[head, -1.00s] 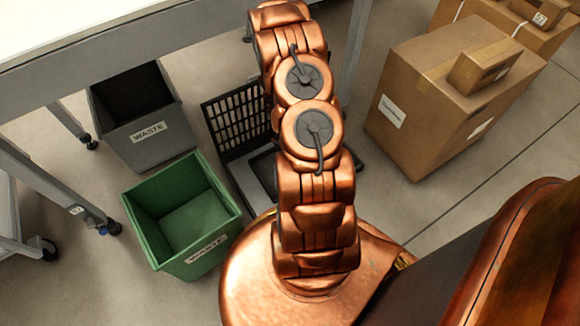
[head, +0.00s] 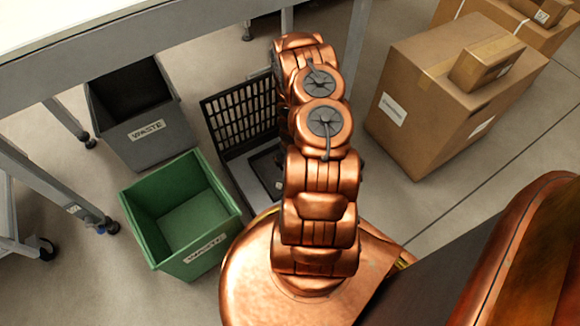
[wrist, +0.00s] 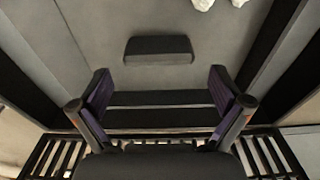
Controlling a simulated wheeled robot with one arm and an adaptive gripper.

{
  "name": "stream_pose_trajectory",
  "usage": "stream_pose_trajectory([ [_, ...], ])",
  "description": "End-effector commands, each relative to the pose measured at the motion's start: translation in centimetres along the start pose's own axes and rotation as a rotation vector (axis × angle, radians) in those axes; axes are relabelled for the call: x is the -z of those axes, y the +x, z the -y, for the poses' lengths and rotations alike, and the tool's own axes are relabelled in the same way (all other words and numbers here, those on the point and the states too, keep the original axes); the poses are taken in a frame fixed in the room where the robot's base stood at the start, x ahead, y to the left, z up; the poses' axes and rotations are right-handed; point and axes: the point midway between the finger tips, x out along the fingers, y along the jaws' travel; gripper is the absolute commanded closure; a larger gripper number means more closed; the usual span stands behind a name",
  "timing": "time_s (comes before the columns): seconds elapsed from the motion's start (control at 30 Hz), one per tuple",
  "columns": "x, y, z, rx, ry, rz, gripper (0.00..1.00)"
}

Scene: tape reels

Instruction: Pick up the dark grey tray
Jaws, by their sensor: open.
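The dark grey tray (head: 266,170) lies low on a cart, left of my arm in the head view. Its right part is hidden by my arm. In the wrist view, what looks like the tray's dark rim (wrist: 155,98) runs across between my fingers, with a grey floor and a dark block beyond it. My gripper (wrist: 159,92) is open, with one finger on each side of that rim. I cannot tell whether the fingers touch it. In the head view my gripper is hidden behind my arm. White items (wrist: 220,3) show at the top of the wrist view.
The cart's black grid panel (head: 240,112) stands behind the tray and shows along the bottom of the wrist view. A green waste bin (head: 185,218) and a grey waste bin (head: 140,120) stand left. A cardboard box (head: 445,95) stands right. A table (head: 120,55) overhangs the upper left.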

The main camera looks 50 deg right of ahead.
Motion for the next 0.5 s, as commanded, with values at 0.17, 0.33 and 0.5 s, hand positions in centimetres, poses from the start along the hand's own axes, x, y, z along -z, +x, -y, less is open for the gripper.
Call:
stream_pose_trajectory([
  [0.17, -0.6, 2.3, -0.2, 0.000, 0.000, 0.001, 0.00],
  [0.33, -0.5, 4.0, -0.1, 0.001, -0.001, -0.001, 0.00],
  [0.5, -0.5, 4.3, -0.2, 0.000, 0.000, -0.002, 0.00],
])
